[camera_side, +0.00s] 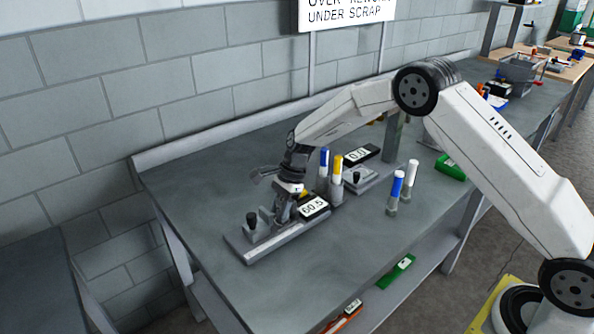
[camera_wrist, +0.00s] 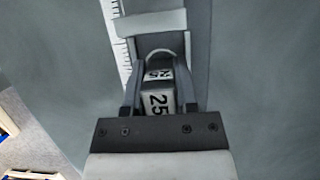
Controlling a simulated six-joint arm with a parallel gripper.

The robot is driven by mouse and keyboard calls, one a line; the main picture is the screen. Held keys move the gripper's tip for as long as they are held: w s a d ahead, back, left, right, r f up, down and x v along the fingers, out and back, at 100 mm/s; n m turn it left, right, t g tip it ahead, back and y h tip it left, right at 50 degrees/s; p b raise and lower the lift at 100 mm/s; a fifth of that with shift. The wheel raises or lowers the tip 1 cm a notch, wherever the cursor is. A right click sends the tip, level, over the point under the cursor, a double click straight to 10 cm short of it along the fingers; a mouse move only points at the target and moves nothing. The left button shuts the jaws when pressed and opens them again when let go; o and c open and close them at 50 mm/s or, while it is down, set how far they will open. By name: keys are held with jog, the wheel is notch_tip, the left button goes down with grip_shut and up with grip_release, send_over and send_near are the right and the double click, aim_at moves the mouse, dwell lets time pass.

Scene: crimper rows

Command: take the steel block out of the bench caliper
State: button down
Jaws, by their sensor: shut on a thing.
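The bench caliper (camera_side: 245,255) lies near the bench's front left edge, with a display (camera_side: 314,207) reading 60.5. Its rail and scale (camera_wrist: 117,45) also show in the wrist view. My gripper (camera_wrist: 158,92) is shut on the steel block (camera_wrist: 158,103), a small pale block marked 25, with one finger on each side. The block sits over the caliper rail; I cannot tell whether it touches the caliper's jaws. In the side view my gripper (camera_side: 287,210) is low over the caliper between its black knob and the display, and it hides the block.
Blue and yellow capped markers (camera_side: 337,166) stand just behind the caliper. A second gauge with a 0.0 display (camera_side: 357,156) is behind them. Two upright capped cylinders (camera_side: 396,188) stand to the right. The bench (camera_side: 200,195) is clear at left.

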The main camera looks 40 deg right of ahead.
jog(key=shift+a, duration=0.45)
jog(key=shift+r, duration=0.2)
notch_tip(320, 180, up, 8)
jog(key=shift+f, duration=0.15)
dwell(1.2)
jog(key=shift+d, duration=0.1)
dwell(0.4)
